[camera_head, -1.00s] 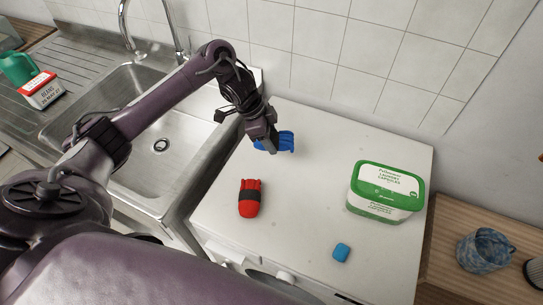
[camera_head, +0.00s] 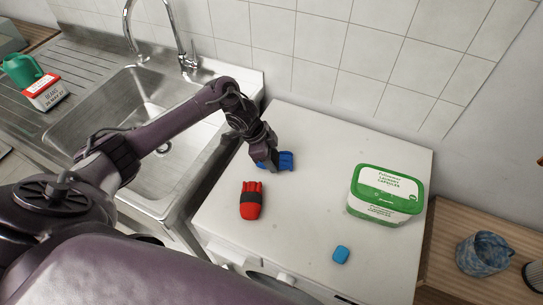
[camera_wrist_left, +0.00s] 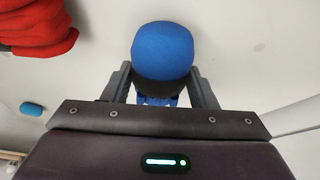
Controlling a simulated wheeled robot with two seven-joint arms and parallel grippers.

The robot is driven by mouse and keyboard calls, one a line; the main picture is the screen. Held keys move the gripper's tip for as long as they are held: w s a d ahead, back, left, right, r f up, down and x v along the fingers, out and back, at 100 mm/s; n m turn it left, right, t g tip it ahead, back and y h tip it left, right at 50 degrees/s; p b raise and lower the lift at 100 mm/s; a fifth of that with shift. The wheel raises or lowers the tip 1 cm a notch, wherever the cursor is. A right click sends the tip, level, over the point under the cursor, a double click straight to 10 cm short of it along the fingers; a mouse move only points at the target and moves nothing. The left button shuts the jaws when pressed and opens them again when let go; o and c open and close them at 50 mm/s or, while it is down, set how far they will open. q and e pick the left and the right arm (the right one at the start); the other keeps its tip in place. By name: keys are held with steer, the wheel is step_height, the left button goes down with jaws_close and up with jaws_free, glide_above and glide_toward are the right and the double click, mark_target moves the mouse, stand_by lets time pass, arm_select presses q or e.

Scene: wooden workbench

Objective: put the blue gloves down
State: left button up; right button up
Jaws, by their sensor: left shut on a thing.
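The blue gloves (camera_head: 286,160) are a small bundle with a dark band, at the back left of the white worktop. My left gripper (camera_head: 268,163) is shut on them. In the left wrist view the blue gloves (camera_wrist_left: 162,50) sit between the two fingers of my left gripper (camera_wrist_left: 160,85). In the head view the bundle is low, at or just above the white surface; I cannot tell whether it touches. The gripper hides part of it. My right gripper is not in view.
Red gloves (camera_head: 251,200) lie just in front of the blue ones. A green and white laundry capsule tub (camera_head: 385,194) stands at the right, and a small blue block (camera_head: 341,254) lies near the front. The sink (camera_head: 160,120) is at the left. The middle of the white top (camera_head: 310,205) is clear.

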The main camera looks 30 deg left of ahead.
arm_select(q)
steer(key=o, duration=1)
steer(key=shift+r, duration=0.15)
steer(key=v, duration=1.2)
steer(key=shift+d, duration=0.1)
